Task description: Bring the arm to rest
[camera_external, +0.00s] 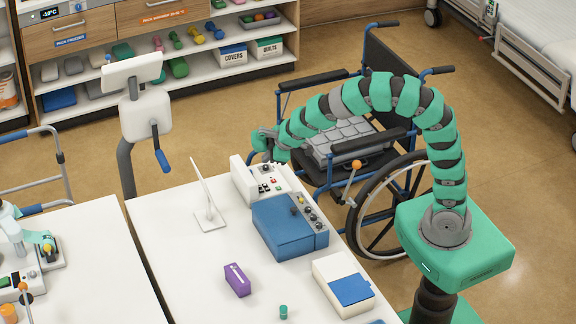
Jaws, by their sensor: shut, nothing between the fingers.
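My arm is green and segmented. It rises from its green base at the right and arches to the left over the wheelchair. My gripper (266,143) is at the arm's far end, above the back edge of the white table (170,236), close to a white device with small buttons (262,182). The gripper is small in this view. It is shut and holds nothing.
A wheelchair (381,205) stands behind the table under my arm.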

